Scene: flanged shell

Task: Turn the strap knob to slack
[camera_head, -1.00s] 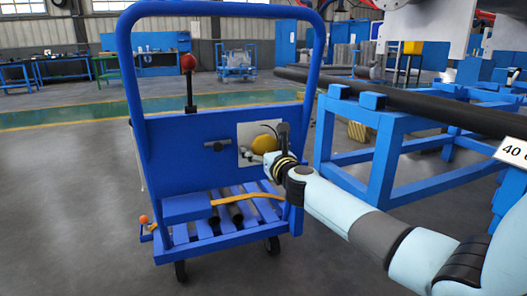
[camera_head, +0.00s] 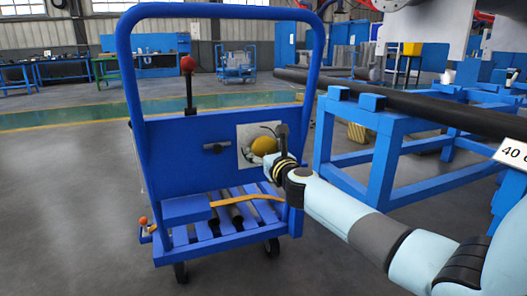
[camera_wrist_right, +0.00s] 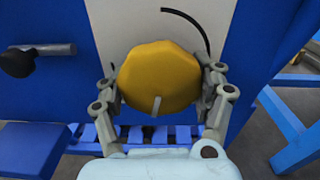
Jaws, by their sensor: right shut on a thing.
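The strap knob (camera_wrist_right: 160,78) is a yellow, many-sided knob on a pale plate on the blue cart's panel. It has a small light pointer mark at its lower edge and a dark curved line on the plate at its upper right. In the right wrist view my right gripper (camera_wrist_right: 165,88) has a finger on each side of the knob, shut on it. In the head view the knob (camera_head: 264,145) is partly hidden by my right gripper (camera_head: 264,158). My left gripper is not in view.
The blue cart (camera_head: 165,150) carries a yellow strap (camera_head: 262,196) over dark tubes on its slatted deck. A blue rack (camera_head: 385,150) with a long black pipe (camera_head: 440,108) stands close on the right.

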